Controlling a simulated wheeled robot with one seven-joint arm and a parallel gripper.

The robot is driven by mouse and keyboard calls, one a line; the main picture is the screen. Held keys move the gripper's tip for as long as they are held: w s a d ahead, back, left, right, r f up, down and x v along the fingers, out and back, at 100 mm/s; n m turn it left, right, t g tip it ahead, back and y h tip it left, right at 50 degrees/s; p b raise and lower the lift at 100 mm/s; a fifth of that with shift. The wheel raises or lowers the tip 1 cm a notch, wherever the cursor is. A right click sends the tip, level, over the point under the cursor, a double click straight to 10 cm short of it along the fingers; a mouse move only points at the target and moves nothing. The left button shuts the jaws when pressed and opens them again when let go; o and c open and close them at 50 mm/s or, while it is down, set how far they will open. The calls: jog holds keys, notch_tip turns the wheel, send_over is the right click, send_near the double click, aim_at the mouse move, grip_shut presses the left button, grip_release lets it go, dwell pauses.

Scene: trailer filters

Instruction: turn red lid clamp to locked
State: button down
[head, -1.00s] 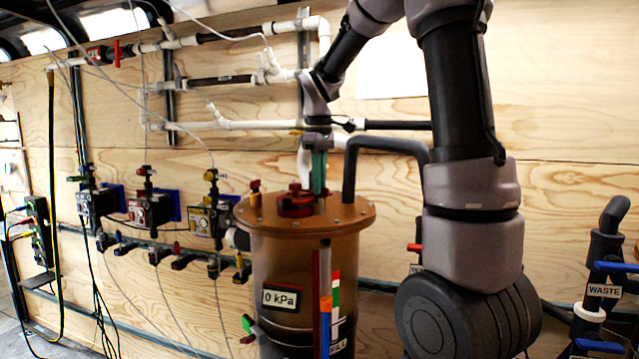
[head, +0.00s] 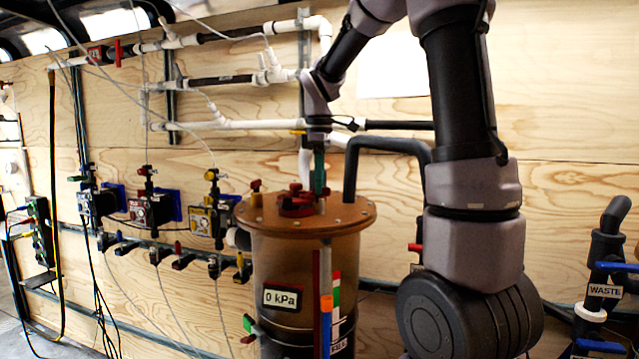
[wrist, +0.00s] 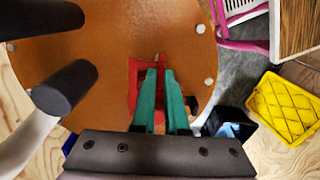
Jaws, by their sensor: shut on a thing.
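The red lid clamp (head: 296,205) sits on top of the round orange-brown lid (head: 350,213) of the filter vessel. My gripper (head: 319,188) points straight down onto the clamp's right side, with its green fingers close together. In the wrist view, the two green fingers of my gripper (wrist: 160,76) are shut on the red clamp (wrist: 134,75), whose red parts show between and beside them. The fingers hide part of the clamp, so its exact angle is hard to tell. The lid (wrist: 130,40) fills the middle of the wrist view.
A dark bent pipe (head: 378,143) rises close to the right of my gripper. White piping (head: 230,125) and a row of valve boxes (head: 150,208) line the wooden wall. A yellow crate (wrist: 283,105) lies on the floor in the wrist view.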

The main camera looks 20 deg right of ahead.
jog(key=shift+r, duration=0.1)
jog(key=c, duration=0.9)
grip_release()
jog(key=shift+c, duration=0.2)
notch_tip(320, 180, up, 11)
jog(key=s+f+m+t+y, duration=0.1)
jog(key=s+f+m+t, duration=0.2)
jog(key=s+m, duration=0.5)
jog(key=s+f+m+t+y, duration=0.1)
jog(key=s+m+t, duration=0.3)
jog(key=s+m, duration=0.4)
jog(key=s+f, duration=0.1)
jog(key=s, duration=0.2)
jog(key=shift+d+f, duration=0.3)
jog(key=shift+f, duration=0.1)
